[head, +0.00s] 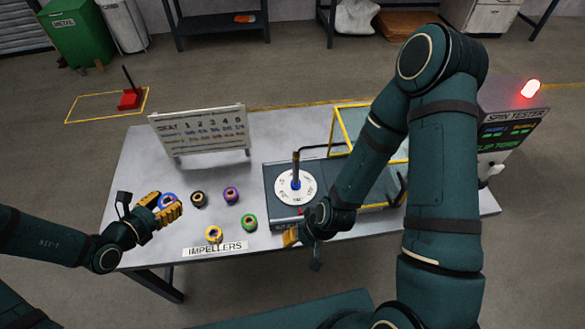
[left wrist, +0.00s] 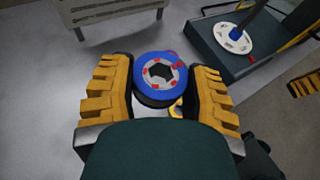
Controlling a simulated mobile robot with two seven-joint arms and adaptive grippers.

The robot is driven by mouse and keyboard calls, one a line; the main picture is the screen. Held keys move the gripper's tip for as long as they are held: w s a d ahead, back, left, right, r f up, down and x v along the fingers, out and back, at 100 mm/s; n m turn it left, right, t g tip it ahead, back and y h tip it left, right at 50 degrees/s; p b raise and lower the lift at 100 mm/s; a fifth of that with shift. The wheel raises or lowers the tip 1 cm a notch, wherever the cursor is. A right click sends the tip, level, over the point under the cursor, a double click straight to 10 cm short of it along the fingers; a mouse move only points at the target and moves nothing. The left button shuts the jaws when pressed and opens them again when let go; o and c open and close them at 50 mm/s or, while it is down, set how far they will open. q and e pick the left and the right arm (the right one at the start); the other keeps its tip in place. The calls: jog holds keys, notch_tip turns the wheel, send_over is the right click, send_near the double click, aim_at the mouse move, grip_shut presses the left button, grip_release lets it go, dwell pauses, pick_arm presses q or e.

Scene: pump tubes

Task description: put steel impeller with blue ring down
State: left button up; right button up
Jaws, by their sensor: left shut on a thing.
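The steel impeller with blue ring (head: 167,201) is between the fingers of my left gripper (head: 163,210), at the left end of the impeller group. In the left wrist view the impeller (left wrist: 160,73) shows a blue rim, a grey face with red marks and a dark hexagonal hole. The yellow fingers of the left gripper (left wrist: 160,95) are shut on its sides. I cannot tell whether its underside touches the table. My right gripper (head: 292,236) is low by the front of the tester base; its opening cannot be made out.
On the grey table (head: 130,235) stand black (head: 199,199), purple (head: 232,195), green (head: 249,222) and yellow (head: 214,234) ringed impellers, near the "IMPELLERS" label (head: 215,248). Behind is a seat chart board (head: 200,130). Right is the tester base with a white disc (head: 296,187) and upright post.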

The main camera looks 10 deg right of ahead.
aim_at(178, 244)
pick_arm(q)
jog(key=shift+s+a+f+n+t+y+b, duration=0.3)
jog(key=shift+a+f+n+y+b, duration=0.45)
jog(key=shift+f, duration=2.25)
jog(key=shift+s+a+f+n+t+y+b, duration=0.4)
jog(key=shift+f+b, duration=0.6)
jog(key=shift+f, duration=2.05)
jog(key=shift+s+a+f+n+t+y+b, duration=0.2)
jog(key=shift+a+f+n+y+b, duration=0.4)
jog(key=shift+f, duration=2.4)
jog(key=shift+f+b, duration=0.2)
jog(key=shift+b, duration=0.1)
jog(key=o, duration=1.2)
